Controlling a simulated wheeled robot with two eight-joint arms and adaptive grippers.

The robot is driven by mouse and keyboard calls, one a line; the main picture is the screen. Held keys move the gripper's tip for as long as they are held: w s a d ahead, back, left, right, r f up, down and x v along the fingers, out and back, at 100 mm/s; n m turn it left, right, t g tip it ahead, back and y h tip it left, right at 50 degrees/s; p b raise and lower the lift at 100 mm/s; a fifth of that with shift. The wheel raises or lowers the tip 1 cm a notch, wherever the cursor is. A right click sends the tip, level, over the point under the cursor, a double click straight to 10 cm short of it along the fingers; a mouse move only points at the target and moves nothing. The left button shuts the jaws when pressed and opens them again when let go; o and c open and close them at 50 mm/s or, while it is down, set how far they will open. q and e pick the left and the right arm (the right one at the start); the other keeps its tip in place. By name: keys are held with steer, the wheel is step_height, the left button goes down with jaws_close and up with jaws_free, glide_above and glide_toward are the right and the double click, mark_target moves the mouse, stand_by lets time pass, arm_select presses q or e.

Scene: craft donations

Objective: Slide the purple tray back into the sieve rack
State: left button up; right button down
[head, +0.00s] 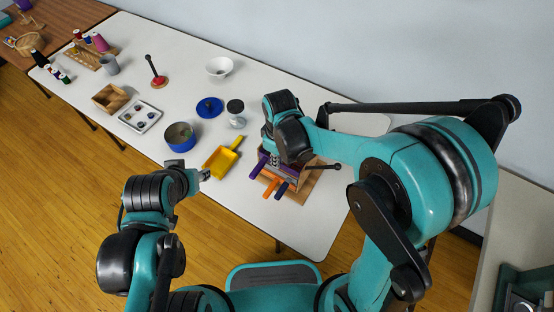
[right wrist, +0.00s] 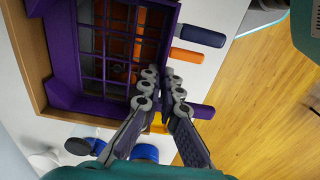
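The sieve rack stands on a wooden base (head: 306,185) at the right end of the white table. In the right wrist view it shows a purple grid frame (right wrist: 92,68) with orange mesh below. Purple (head: 257,167), orange (head: 271,187) and dark blue (head: 281,191) handles stick out of its front. The purple handle also shows in the right wrist view (right wrist: 201,111), partly behind a finger. My right gripper (right wrist: 158,78) is over the rack's front edge, fingertips close together; I cannot tell whether they hold anything. My left gripper (head: 205,174) is beside the yellow scoop; its opening is unclear.
The yellow scoop (head: 219,162), a blue pot (head: 181,148), a blue lid (head: 209,107) and a jar (head: 236,113) stand left of the rack. A white bowl (head: 219,67) is farther back. The table's front edge is close to the handles.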

steer(key=shift+d+f, duration=0.15)
steer(key=c, duration=1.6)
jaws_free()
steer(key=shift+c, duration=0.2)
